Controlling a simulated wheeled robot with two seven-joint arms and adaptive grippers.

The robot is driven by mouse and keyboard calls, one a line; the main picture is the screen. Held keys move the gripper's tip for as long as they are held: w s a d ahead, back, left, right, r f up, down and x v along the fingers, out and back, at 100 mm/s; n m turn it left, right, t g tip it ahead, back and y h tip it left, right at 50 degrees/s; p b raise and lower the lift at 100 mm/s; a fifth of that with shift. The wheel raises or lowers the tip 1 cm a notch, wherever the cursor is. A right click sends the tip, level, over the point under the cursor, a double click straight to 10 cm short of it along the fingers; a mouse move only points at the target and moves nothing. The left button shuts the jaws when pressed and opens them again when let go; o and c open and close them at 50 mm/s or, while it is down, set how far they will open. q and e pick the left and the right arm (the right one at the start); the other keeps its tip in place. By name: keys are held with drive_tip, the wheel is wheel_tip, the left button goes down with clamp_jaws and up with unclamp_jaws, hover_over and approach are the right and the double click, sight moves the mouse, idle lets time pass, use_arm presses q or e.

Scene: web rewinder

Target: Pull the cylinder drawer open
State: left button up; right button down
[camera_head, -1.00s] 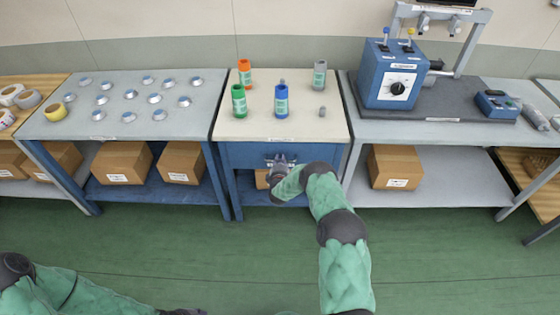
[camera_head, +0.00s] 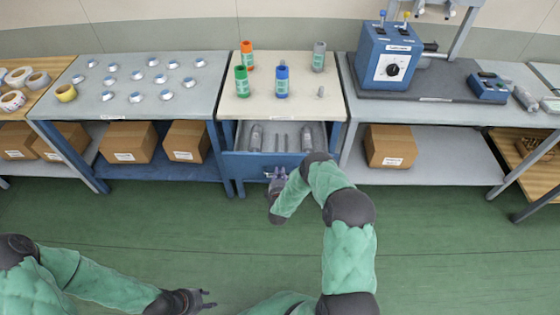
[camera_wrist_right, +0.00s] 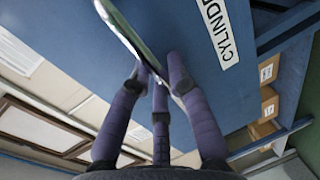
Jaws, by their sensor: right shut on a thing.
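The blue cylinder drawer (camera_head: 250,165) stands pulled out from the middle table in the head view. Grey cylinders and thin rods lie inside it. My right gripper (camera_head: 277,173) is at the drawer's front. In the right wrist view, its purple fingers (camera_wrist_right: 162,82) are closed around the shiny metal handle (camera_wrist_right: 125,35), beside a label whose visible letters read "CYLIND". My left gripper (camera_head: 205,299) is low in the head view, away from the drawer, with its fingers apart and empty.
Orange (camera_head: 247,55), green (camera_head: 241,80), blue (camera_head: 282,81) and grey (camera_head: 319,56) cylinders stand on the tabletop above the drawer. Cardboard boxes (camera_head: 389,147) sit on the lower shelves at both sides. The green floor (camera_head: 180,225) in front is clear.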

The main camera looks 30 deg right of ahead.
drive_tip(key=f+p+v, duration=0.1)
drive_tip(key=v, duration=0.6)
drive_tip(key=shift+s+f, duration=0.3)
drive_tip(key=shift+a, duration=0.15)
drive_tip(key=c, duration=1.1)
unclamp_jaws()
drive_tip(key=shift+c, duration=0.2)
drive_tip(key=v, duration=1.2)
drive_tip(key=shift+w, duration=0.1)
